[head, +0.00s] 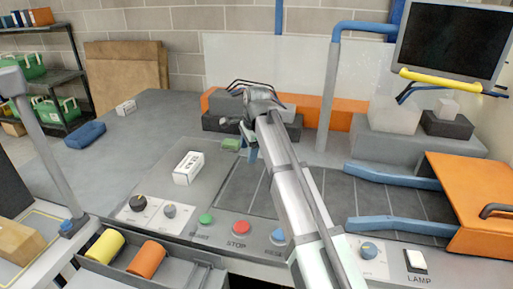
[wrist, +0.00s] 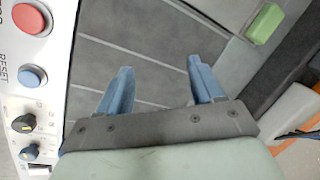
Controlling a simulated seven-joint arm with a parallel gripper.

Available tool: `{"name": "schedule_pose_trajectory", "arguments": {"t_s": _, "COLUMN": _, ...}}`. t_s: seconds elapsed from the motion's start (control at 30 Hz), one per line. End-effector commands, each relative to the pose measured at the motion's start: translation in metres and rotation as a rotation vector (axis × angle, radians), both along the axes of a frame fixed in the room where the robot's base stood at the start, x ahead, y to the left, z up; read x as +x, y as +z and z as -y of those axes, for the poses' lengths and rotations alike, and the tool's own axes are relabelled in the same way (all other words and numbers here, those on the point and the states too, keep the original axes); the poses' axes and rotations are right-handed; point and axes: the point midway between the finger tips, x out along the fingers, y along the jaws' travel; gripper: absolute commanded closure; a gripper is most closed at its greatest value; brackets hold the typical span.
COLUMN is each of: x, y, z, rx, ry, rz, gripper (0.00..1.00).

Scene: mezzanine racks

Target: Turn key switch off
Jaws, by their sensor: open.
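The front control panel carries several dials. A black dial (head: 137,203) and a grey dial (head: 169,211) are at its left, and a blue-grey dial (head: 369,250) is at its right. My gripper (head: 250,147) is open and empty over the back of the grey worktop, away from the panel. Its blue fingers (wrist: 158,80) point over dark tiles.
A white box (head: 188,168) and green block (head: 231,144) lie on the worktop. Blue rails (head: 400,226) and an orange panel (head: 475,200) stand right.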

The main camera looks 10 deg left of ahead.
Motion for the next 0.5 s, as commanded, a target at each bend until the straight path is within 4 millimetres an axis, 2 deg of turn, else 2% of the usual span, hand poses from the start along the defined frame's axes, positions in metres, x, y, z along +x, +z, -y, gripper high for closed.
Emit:
{"name": "schedule_pose_trajectory", "arguments": {"t_s": 0.2, "x": 0.012, "y": 0.001, "z": 0.018, "rx": -0.017, "ry": -0.014, "rz": 0.030, "gripper": 0.33}}
{"name": "schedule_pose_trajectory", "arguments": {"t_s": 0.5, "x": 0.016, "y": 0.001, "z": 0.024, "rx": -0.023, "ry": -0.018, "rz": 0.042, "gripper": 0.33}}
